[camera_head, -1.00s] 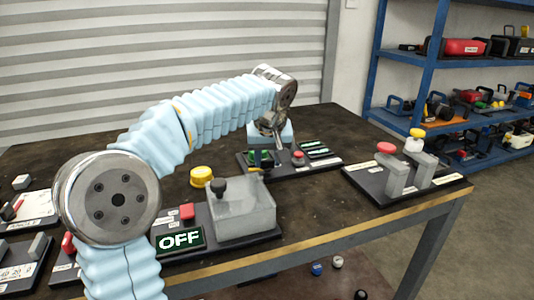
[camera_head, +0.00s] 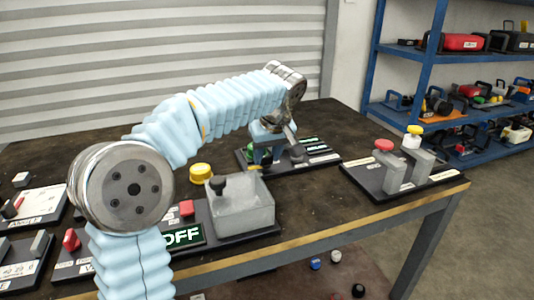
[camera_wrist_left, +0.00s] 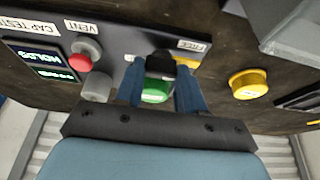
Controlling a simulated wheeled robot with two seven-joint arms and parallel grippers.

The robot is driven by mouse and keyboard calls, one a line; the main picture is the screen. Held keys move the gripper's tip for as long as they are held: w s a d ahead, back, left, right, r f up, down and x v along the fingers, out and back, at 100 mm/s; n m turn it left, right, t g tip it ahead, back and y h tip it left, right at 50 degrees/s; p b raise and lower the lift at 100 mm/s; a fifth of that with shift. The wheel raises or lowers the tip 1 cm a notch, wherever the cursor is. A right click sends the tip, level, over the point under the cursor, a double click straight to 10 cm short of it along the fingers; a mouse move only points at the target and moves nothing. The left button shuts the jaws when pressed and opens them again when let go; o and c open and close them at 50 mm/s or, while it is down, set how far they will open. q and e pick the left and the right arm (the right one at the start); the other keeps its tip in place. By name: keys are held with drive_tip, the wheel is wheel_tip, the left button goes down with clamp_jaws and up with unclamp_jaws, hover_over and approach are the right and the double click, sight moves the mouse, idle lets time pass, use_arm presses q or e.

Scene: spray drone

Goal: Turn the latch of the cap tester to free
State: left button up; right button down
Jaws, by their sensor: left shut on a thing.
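The cap tester (camera_head: 318,161) is a dark panel at the back middle of the table in the head view. In the left wrist view, its panel (camera_wrist_left: 118,45) shows a VENT label, a red button (camera_wrist_left: 80,62), a grey knob (camera_wrist_left: 97,85) and small green-lit displays (camera_wrist_left: 40,60). My left gripper (camera_head: 264,156) points down over its left part. In the left wrist view, my gripper's blue fingers (camera_wrist_left: 160,72) are shut on the black latch (camera_wrist_left: 160,60), beside the FREE label (camera_wrist_left: 190,45). A green round part (camera_wrist_left: 156,92) shows between the fingers. My right gripper is out of view.
A yellow cap (camera_head: 201,173) stands left of the tester. A grey box (camera_head: 243,212) on a panel with an OFF display (camera_head: 186,236) sits in front. A stand with red and yellow knobs (camera_head: 395,178) is to the right. Blue shelves (camera_head: 425,75) stand behind.

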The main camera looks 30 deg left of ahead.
use_arm(q)
drive_tip(key=o, duration=1)
drive_tip(key=shift+o, duration=0.2)
drive_tip(key=shift+r, duration=0.1)
drive_tip(key=p+v, duration=0.1)
drive_tip(key=v, duration=1.2)
drive_tip(key=shift+d+r, duration=0.15)
drive_tip(key=shift+r, duration=0.1)
drive_tip(key=shift+s, duration=0.1)
